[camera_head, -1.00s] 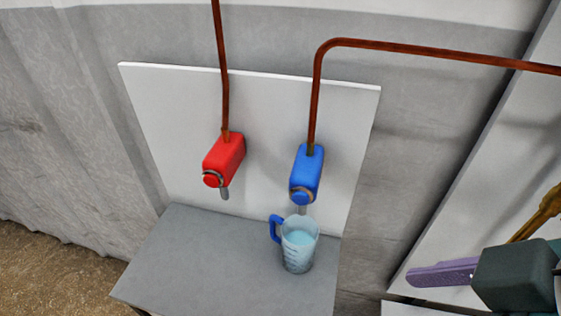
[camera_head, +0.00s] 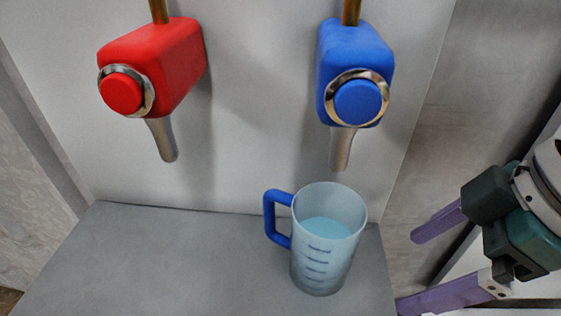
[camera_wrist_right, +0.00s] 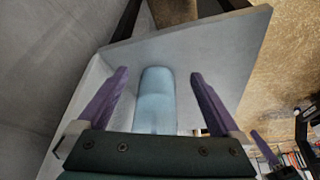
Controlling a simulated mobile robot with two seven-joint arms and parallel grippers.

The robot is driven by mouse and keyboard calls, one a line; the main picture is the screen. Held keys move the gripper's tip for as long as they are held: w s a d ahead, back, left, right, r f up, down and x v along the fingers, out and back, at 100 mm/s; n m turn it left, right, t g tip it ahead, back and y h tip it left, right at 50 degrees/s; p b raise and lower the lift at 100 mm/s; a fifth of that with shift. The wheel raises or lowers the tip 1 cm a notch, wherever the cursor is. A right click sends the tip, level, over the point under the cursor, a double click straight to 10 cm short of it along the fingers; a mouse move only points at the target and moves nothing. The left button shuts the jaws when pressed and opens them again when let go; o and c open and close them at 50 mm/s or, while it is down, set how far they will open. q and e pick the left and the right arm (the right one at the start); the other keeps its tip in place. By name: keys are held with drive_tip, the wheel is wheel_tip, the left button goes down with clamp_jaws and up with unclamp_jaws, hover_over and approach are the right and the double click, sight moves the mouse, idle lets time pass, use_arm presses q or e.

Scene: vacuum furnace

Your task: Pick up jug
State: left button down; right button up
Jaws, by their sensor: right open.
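The jug (camera_head: 325,265) is clear and bluish, with a blue handle on its left side and measuring marks. It stands upright on the grey table, below the blue tap, with light-blue liquid inside. My right gripper (camera_head: 407,272) is open, to the right of the jug and apart from it, with its purple fingers pointing toward it. In the right wrist view the jug (camera_wrist_right: 155,105) appears between the two open fingers (camera_wrist_right: 159,73); its handle is hidden there. A small purple finger at the lower right of that view seems to be my left gripper (camera_wrist_right: 264,148); its opening is unclear.
A blue tap (camera_head: 355,75) with a spout hangs just above the jug. A red tap (camera_head: 150,65) is on the white back panel (camera_head: 255,110) at left. The grey table (camera_head: 150,260) is clear left of the jug.

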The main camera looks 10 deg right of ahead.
sight(328, 238)
drive_tip(key=w+a, duration=0.4)
drive_tip(key=a, duration=0.1)
drive_tip(key=w+a, duration=0.2)
drive_tip(key=shift+a, duration=0.3)
drive_tip(key=shift+b+x, duration=0.6)
drive_tip(key=shift+x, duration=0.85)
drive_tip(key=shift+s, duration=0.1)
drive_tip(key=shift+c, duration=0.2)
clamp_jaws()
